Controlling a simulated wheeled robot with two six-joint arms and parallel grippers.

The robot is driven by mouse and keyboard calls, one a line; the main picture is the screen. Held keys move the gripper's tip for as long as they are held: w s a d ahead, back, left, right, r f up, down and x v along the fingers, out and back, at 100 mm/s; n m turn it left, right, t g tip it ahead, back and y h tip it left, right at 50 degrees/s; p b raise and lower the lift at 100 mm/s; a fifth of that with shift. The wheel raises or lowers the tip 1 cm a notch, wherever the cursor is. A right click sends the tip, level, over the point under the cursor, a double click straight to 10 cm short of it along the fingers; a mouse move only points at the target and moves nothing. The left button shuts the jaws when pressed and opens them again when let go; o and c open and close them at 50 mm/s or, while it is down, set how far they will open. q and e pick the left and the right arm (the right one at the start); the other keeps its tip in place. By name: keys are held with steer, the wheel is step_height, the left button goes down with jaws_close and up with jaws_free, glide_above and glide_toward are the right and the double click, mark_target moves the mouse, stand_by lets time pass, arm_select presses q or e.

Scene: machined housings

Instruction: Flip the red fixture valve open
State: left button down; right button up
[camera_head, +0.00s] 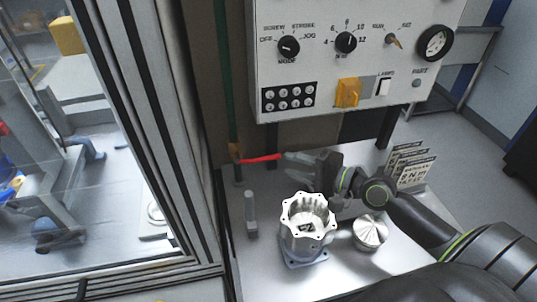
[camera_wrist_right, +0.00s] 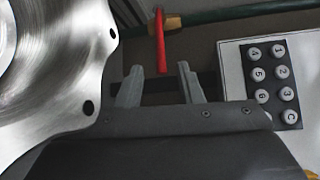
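The red valve handle (camera_head: 261,158) sticks out sideways to the right from a brass valve body (camera_head: 235,152) on an upright green pipe (camera_head: 224,75). My right gripper (camera_head: 288,163) is just right of the handle's free end. In the right wrist view, the red handle (camera_wrist_right: 160,42) points toward the gripper, and its tip lies between and just beyond the two open fingertips (camera_wrist_right: 159,74). The fingers are apart with nothing held. I cannot tell whether the handle tip touches a finger. My left gripper is not in view.
A machined housing (camera_head: 308,225) and a round metal part (camera_head: 370,232) stand on the bench (camera_head: 270,278) below my right arm. A grey upright piece (camera_head: 250,215) stands left of the housing. A control panel (camera_head: 330,75) hangs above; printed cards (camera_head: 408,165) stand at right.

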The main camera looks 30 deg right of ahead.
mark_target(272, 159)
steer(key=shift+p+x, duration=0.6)
steer(key=shift+x, duration=3.25)
steer(key=shift+c, duration=0.3)
jaws_close()
